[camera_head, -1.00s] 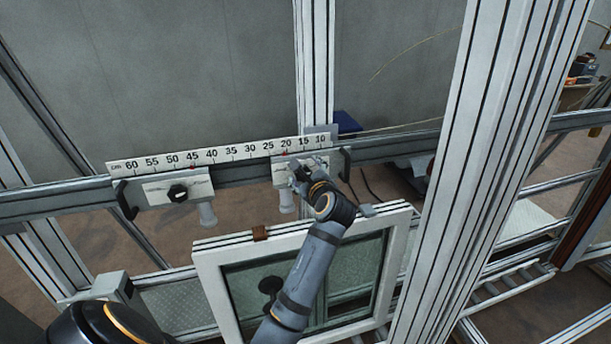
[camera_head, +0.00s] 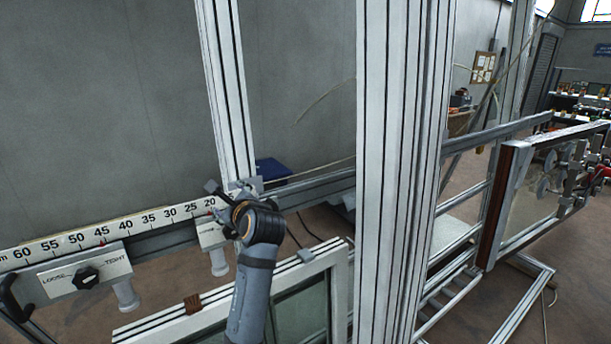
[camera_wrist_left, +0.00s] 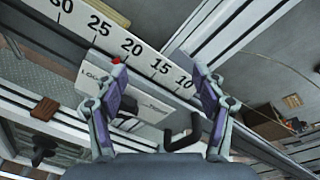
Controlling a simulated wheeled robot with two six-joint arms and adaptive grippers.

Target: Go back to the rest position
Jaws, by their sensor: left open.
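My left gripper (camera_head: 222,196) is at the right-hand clamp block (camera_head: 211,236) on the ruled rail. In the left wrist view the left gripper (camera_wrist_left: 157,80) has its two fingers apart with nothing between the tips. The right-hand clamp block (camera_wrist_left: 150,105) lies behind and between the fingers, with a black hooked stop beside it. My wrist partly hides this block in the head view, so I cannot tell whether the fingers touch it. My right gripper is in no view.
The white scale (camera_head: 125,228) runs along the rail. A left clamp block with a black knob (camera_head: 86,278) sits under it. A thick aluminium post (camera_head: 385,150) rises just right of my arm.

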